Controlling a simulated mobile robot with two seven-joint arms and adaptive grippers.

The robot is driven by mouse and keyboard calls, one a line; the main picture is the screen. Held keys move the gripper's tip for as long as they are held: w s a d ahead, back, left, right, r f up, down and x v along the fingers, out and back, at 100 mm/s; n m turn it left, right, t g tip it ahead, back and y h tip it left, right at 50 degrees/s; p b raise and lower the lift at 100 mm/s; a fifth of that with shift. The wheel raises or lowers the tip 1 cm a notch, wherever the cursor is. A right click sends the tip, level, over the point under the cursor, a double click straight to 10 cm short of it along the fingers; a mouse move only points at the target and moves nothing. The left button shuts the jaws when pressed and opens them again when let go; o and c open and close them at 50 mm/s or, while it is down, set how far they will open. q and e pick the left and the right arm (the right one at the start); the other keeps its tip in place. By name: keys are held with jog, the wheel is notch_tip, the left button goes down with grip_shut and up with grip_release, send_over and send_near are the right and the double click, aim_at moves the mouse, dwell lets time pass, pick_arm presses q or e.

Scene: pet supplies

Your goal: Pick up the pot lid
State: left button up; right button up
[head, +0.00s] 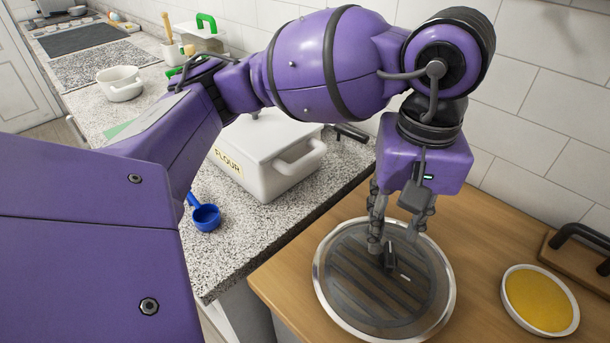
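The pot lid (350,297) is a round, see-through disc with a silver metal rim. It lies on the wooden counter in the lower middle of the head view, and dark stripes show through it. Its small dark handle (391,261) stands near its middle. My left gripper (393,241) points down over the lid, its two grey fingers spread apart with the handle just below and between them. I cannot tell whether a finger touches the handle. My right gripper is not in view.
A yellow-filled round dish (541,300) and a wooden board (580,262) with a black handle are to the right. A white flour bin (268,150), a blue scoop (206,217) and a white pot (121,84) stand on the speckled counter. A tiled wall closes the back.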

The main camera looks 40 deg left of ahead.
aim_at(391, 253)
pick_arm(q)
jog(key=f, duration=0.6)
jog(key=shift+s+d+f+p, duration=0.1)
jog(key=shift+d+p, duration=0.25)
jog(key=shift+d, duration=0.05)
grip_shut()
jog(key=shift+r, duration=0.2)
